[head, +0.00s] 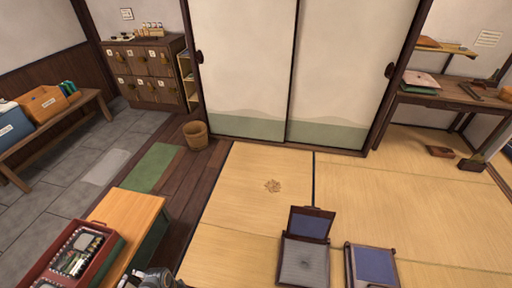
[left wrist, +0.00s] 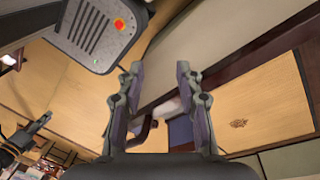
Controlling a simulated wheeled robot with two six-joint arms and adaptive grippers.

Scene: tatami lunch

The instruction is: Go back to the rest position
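My left gripper (left wrist: 159,70) points forward in the left wrist view, with its two fingers wide apart and nothing between them. A dark gripper-like part of my other arm (left wrist: 30,135) shows at the left edge of that view; whether its fingers are apart is unclear. In the head view a dark part of one of my arms (head: 158,280) just shows at the bottom edge, beside the wooden table. No other part of either arm is clear there.
A red tray of packed items (head: 100,236) sits on the wooden table (head: 140,212) at lower left. Two floor chairs (head: 309,222) (head: 374,264) stand on the tatami (head: 230,215). A wooden bucket (head: 195,135) stands near the sliding doors (head: 335,75). The tatami at middle right is mostly clear.

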